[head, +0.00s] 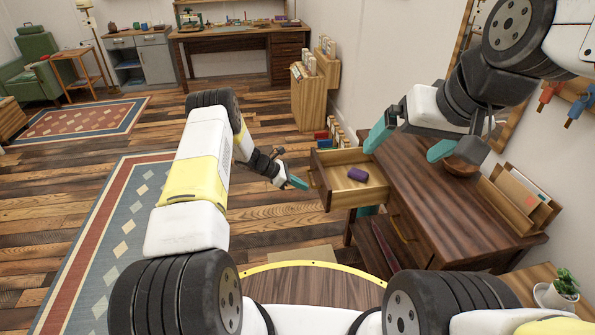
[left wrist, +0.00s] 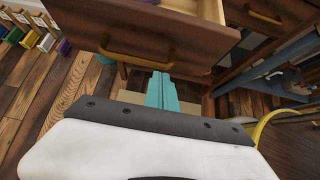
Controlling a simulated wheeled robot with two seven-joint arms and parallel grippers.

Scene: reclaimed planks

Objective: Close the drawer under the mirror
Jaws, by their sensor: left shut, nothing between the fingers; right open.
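A wooden drawer (head: 358,198) stands pulled out from the dark wooden table (head: 450,210), with a purple roll-shaped item (head: 357,174) inside. The left wrist view shows its front (left wrist: 105,35) and brass handle (left wrist: 135,57). My left gripper (head: 300,183) is shut and empty, just outside the drawer front; its fingertips (left wrist: 161,78) appear just below the handle in the wrist view. I cannot tell whether they touch. My right gripper (head: 409,143) is open and empty above the tabletop. A wooden frame (head: 512,118) on the wall, probably the mirror's, is mostly hidden by my right arm.
A brown bowl (head: 461,166) and a wooden letter holder (head: 510,203) stand on the table. A second drawer handle (head: 403,228) shows nearer me. A potted plant (head: 562,288) is at bottom right. The plank floor (head: 265,225) left of the drawer is clear.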

